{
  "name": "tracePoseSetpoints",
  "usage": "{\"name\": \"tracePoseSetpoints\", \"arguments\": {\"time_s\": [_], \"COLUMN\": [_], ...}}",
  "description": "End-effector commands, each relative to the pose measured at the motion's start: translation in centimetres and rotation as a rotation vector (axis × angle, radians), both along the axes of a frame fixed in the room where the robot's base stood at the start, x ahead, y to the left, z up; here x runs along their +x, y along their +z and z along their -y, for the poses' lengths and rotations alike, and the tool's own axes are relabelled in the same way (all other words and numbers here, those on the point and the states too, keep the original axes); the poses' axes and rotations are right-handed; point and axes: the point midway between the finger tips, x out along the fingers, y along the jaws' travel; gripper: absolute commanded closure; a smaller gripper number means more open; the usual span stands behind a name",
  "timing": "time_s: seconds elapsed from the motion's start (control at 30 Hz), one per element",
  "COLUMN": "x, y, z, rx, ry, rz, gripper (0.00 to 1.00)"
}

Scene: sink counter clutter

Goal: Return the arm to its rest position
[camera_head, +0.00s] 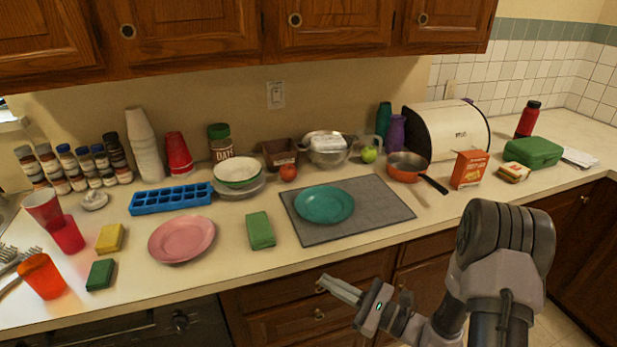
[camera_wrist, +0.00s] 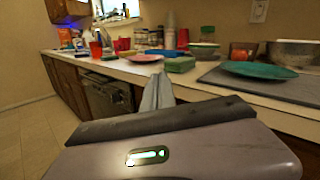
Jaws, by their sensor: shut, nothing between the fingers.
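My arm is in the lower right of the head view, in front of the counter. My gripper (camera_head: 322,281) points left, in front of the wooden drawers and below the counter's front edge. Its fingers are together with nothing between them. In the wrist view my gripper (camera_wrist: 160,76) shows its closed fingertips, with the pink plate (camera_wrist: 145,58) and the counter beyond them. The gripper appears apart from the counter and from everything on it.
The counter (camera_head: 345,245) holds a teal plate (camera_head: 325,204) on a grey mat (camera_head: 380,200), a pink plate (camera_head: 181,239), a green sponge (camera_head: 260,230) and an orange pan (camera_head: 405,168). Upper cabinets (camera_head: 200,30) hang above. Floor (camera_wrist: 35,135) is open at the left of the wrist view.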

Motion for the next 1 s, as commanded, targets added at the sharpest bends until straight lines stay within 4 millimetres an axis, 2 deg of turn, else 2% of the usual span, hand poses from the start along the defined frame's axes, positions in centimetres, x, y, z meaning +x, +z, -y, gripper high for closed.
{"name": "tracePoseSetpoints", "arguments": {"time_s": [0.03, 0.07, 0.1, 0.2, 0.27, 0.3, 0.4, 0.5, 0.63, 0.73, 1.0], "x": [-2.2, -4.0, -6.7, -13.6, -17.1, -19.0, -21.8, -22.5, -22.4, -22.3, -22.3], "y": [4.1, 6.0, 8.0, 10.7, 11.4, 11.6, 12.4, 13.9, 16.0, 16.7, 16.8], "z": [-2.9, -4.4, -6.1, -7.9, -7.5, -6.7, -3.5, -0.4, 2.1, 2.8, 2.9], "rx": [-0.089, -0.152, -0.25, -0.548, -0.756, -0.906, -1.281, -1.589, -1.824, -1.888, -1.893], "ry": [0.164, 0.267, 0.394, 0.654, 0.763, 0.815, 0.856, 0.801, 0.698, 0.66, 0.658], "rz": [0.062, 0.09, 0.128, 0.223, 0.286, 0.333, 0.458, 0.579, 0.686, 0.716, 0.717], "gripper": [1.0, 1.0, 1.0, 1.0, 1.0, 1.0, 1.0, 1.0, 1.0, 1.0, 1.0]}}
